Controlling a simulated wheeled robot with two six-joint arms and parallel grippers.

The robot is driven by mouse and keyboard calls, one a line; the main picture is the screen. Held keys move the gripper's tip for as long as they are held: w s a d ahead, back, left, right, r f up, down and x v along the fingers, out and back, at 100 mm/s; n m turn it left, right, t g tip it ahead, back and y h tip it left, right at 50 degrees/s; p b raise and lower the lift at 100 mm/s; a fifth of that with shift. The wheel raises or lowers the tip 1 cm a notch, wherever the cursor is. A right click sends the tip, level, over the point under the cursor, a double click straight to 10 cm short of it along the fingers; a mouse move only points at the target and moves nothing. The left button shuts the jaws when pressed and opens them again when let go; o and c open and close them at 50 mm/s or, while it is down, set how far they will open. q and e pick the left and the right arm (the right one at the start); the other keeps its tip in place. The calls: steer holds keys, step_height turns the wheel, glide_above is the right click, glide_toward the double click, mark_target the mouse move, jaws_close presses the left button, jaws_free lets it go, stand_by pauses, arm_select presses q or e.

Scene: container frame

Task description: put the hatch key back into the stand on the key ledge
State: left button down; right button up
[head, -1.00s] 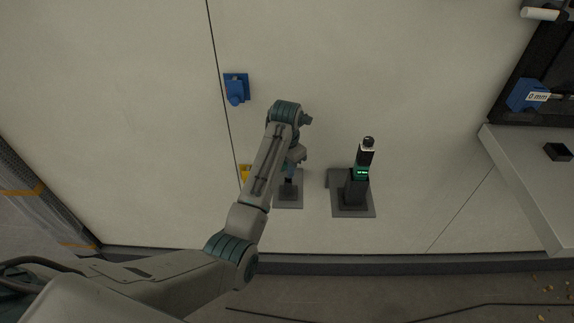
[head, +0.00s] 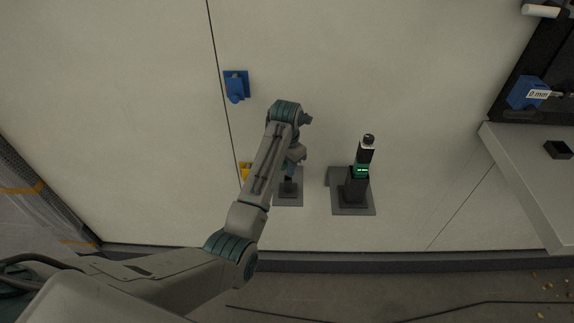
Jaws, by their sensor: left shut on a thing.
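My left gripper (head: 295,158) is seen from above, partly hidden by my own arm, and is shut on the hatch key (head: 290,171). Only a small dark-blue part of the key shows below the gripper. Directly below it is a small dark stand (head: 288,188) on a grey ledge plate (head: 292,201). The key's lower end appears to be at or just above the stand; I cannot tell whether it is inside. My right gripper is not in view.
A black tool with a green display (head: 361,171) stands upright in a holder on a grey plate (head: 353,211) to the right. A blue fixture (head: 236,87) and a yellow piece (head: 245,171) are on the wall. A grey shelf (head: 520,165) juts out at right.

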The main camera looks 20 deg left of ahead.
arm_select(q)
steer(key=shift+f, duration=1.05)
stand_by(0.8)
steer(key=c, duration=1.2)
jaws_free()
steer(key=shift+o, duration=0.2)
steer(key=shift+f, duration=0.1)
